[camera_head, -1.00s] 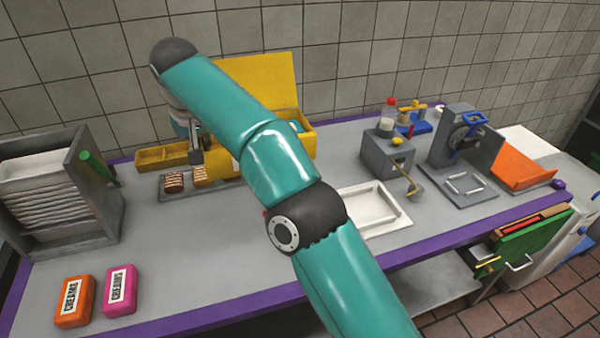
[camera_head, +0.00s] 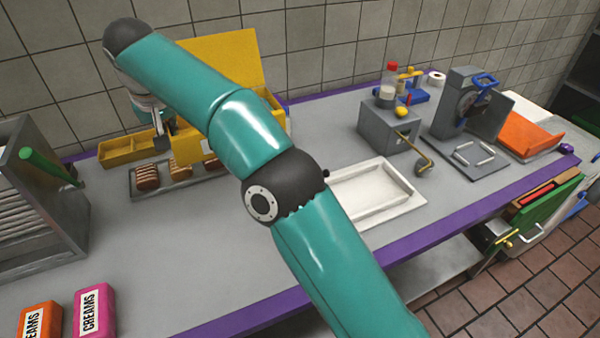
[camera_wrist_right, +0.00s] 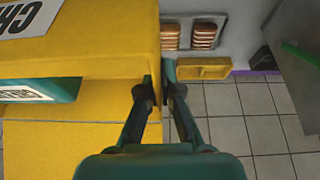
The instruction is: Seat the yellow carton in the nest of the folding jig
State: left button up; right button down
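The yellow carton (camera_head: 222,55) is at the back left of the counter, its large flap standing up and its left part behind my right arm. It fills the left of the right wrist view (camera_wrist_right: 80,28), with something teal inside. My right gripper (camera_head: 165,142) is at its left side. In the right wrist view the gripper's fingers (camera_wrist_right: 160,82) straddle the carton's side wall, close together. The carton's underside is hidden, so contact with the counter cannot be told. A white plate with a raised rectangular rim (camera_head: 418,200), apparently the folding jig, lies empty mid-counter. My left gripper is out of view.
A tray (camera_head: 138,192) of brown bars and a yellow bin (camera_head: 118,153) lie beside the carton. A grey rack (camera_head: 60,215) stands left, with orange (camera_head: 40,320) and pink (camera_head: 95,310) packs in front. A grey box with ladle (camera_head: 388,128) stands behind the plate.

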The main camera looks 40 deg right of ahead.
notch_tip(320, 180, down, 2)
jog(key=shift+w+f+b, duration=0.1)
jog(key=shift+w+b, duration=0.05)
jog(key=shift+b, duration=0.45)
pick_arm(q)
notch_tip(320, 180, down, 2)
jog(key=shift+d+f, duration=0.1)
pick_arm(e)
jog(key=shift+f, duration=0.3)
jog(key=b, duration=0.4)
send_over(198, 209)
jog(key=s, duration=0.2)
notch_tip(198, 209, down, 6)
jog(key=r, duration=0.1)
jog(key=f, duration=0.3)
jog(key=f+b, duration=0.1)
jog(key=f, duration=0.2)
jog(key=f+b, duration=0.1)
jog(key=f, duration=0.2)
jog(key=shift+w+a+f, duration=0.15)
jog(key=shift+w+f, duration=0.05)
jog(key=shift+w, duration=0.05)
pick_arm(q)
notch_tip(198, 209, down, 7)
jog(key=shift+b, duration=0.35)
pick_arm(e)
jog(key=shift+f, duration=2.55)
jog(key=c, duration=1.3)
grip_release()
